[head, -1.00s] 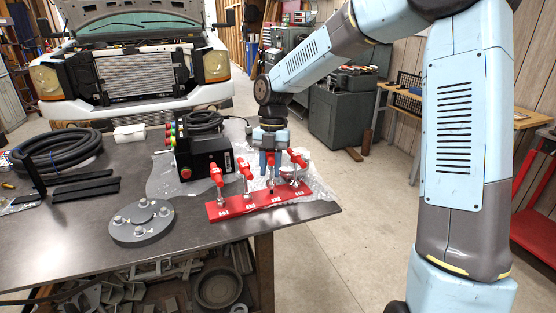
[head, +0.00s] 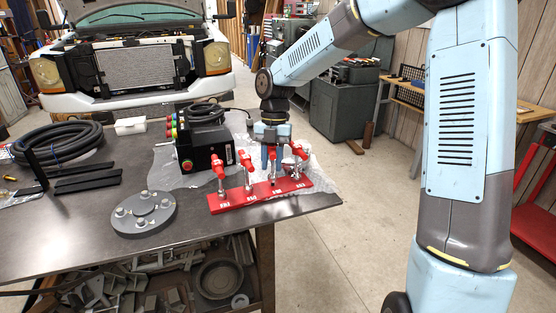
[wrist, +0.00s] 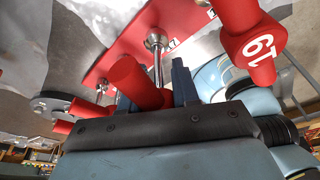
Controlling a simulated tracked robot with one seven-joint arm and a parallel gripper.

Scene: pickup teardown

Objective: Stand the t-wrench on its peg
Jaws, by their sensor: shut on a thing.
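Several red-handled t-wrenches stand in a row on a red rack (head: 262,193) at the table's right front corner. My gripper (head: 272,157) points down over the third wrench from the left. In the wrist view, my gripper (wrist: 155,90) is shut on that t-wrench's red handle (wrist: 135,82). Its metal shaft (wrist: 158,65) runs to a round end at the rack. I cannot tell whether it is fully seated on the peg. A neighbouring wrench marked 19 (wrist: 256,45) is close on the right in the wrist view. My fingers partly hide the held wrench in the head view.
A black control box (head: 205,148) stands just behind the rack on clear plastic. A grey round flange with bolts (head: 143,214) lies to the left. Black hose (head: 60,140) and flat black bars (head: 88,180) lie farther left. The table's front middle is bare.

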